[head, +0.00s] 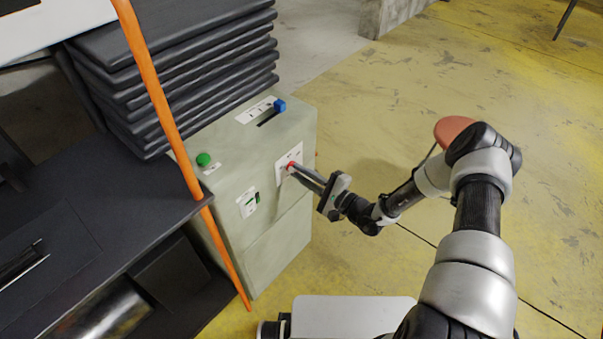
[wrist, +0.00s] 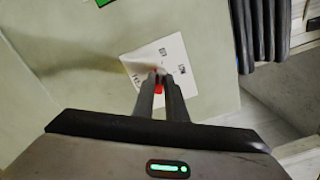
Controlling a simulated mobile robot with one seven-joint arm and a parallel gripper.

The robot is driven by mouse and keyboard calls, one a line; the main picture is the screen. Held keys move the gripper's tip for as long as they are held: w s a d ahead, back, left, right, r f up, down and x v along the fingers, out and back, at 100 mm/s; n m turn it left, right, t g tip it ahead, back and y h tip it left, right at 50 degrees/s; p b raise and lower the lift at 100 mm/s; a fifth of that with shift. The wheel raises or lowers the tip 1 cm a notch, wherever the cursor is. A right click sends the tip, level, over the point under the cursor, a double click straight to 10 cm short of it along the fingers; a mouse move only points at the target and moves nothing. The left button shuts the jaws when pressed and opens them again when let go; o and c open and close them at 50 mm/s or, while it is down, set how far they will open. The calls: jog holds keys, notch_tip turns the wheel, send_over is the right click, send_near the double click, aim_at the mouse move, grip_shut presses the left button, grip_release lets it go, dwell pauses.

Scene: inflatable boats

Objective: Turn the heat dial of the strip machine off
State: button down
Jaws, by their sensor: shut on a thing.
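The strip machine (head: 279,240) is a pale grey-green box with a white dial plate (head: 283,178) on its side. The red heat dial (head: 291,166) sits on this plate. In the wrist view the dial (wrist: 158,88) shows between my fingertips, in front of the white plate (wrist: 181,55) with its small dark marks. My gripper (head: 295,171) reaches the dial from the right and is shut on it; its two fingers also show in the wrist view (wrist: 160,80). The fingers hide part of the dial, so I cannot tell its setting clearly.
On the machine's top are a green button (head: 203,159) and a blue slider knob (head: 280,105). A stack of dark folded sheets (head: 180,70) stands behind it. An orange pole (head: 160,100) crosses at left. The yellow floor (head: 370,100) is open to the right, with an orange-red stool (head: 453,129).

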dwell(0.4)
jog(key=c, duration=1.8)
grip_release()
jog(key=p+v, duration=0.1)
jog(key=v, duration=1.6)
jog(key=shift+d, duration=0.2)
jog(key=shift+s, duration=0.15)
